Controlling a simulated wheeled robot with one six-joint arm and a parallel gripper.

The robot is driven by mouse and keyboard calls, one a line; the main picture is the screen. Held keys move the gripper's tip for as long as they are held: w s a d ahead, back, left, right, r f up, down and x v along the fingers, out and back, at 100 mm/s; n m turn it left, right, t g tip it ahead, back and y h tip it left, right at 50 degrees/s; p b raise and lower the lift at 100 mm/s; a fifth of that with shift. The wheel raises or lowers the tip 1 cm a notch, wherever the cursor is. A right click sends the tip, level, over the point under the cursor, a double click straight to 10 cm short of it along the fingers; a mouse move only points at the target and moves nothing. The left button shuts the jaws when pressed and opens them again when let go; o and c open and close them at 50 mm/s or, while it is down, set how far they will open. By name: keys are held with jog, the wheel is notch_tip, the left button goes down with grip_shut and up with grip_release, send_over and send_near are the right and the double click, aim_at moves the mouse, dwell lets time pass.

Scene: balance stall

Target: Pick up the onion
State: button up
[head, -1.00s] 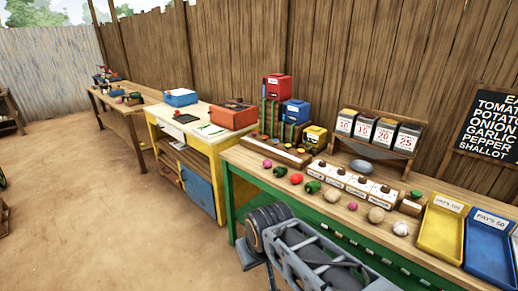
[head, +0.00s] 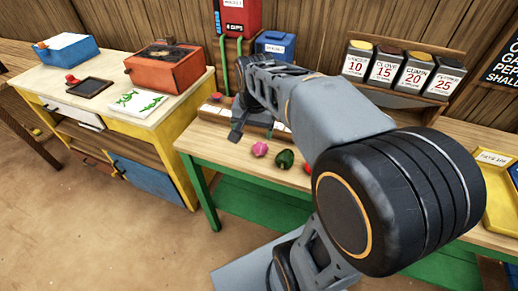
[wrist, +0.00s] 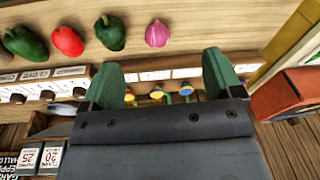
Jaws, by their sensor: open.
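A pink-purple bulb (head: 260,149), which looks like the onion, lies near the front edge of the long wooden-topped counter in the head view. It also shows in the wrist view (wrist: 157,34), above the gap between the fingertips and apart from them. My gripper (head: 238,128) is over the counter, left of and behind the bulb in the head view. In the wrist view my gripper (wrist: 160,68) has its two green-padded fingers spread with nothing between them. Whether the gripper touches the counter is unclear.
A long slotted wooden block (head: 210,113) lies behind. Priced tins (head: 413,72) stand at the back. My arm hides much of the counter.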

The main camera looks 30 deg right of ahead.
aim_at(259, 145)
jog(key=w+d+f+m+g+b, duration=0.1)
jog(key=w+d+f+m+b, duration=0.1)
jog(key=w+d+f+m, duration=0.3)
jog(key=shift+m+g, duration=0.3)
jog(key=shift+m, duration=0.3)
jog(key=f, duration=0.2)
jog(key=w+f, duration=0.1)
jog(key=f, duration=0.1)
jog(key=f+b, duration=0.1)
jog(key=f, duration=0.1)
jog(key=shift+w+d, duration=0.2)
jog(key=shift+w, duration=0.15)
jog(key=shift+s+a+f, duration=0.1)
jog(key=shift+f, duration=2.95)
jog(key=c, duration=1)
jog(key=shift+r, duration=0.1)
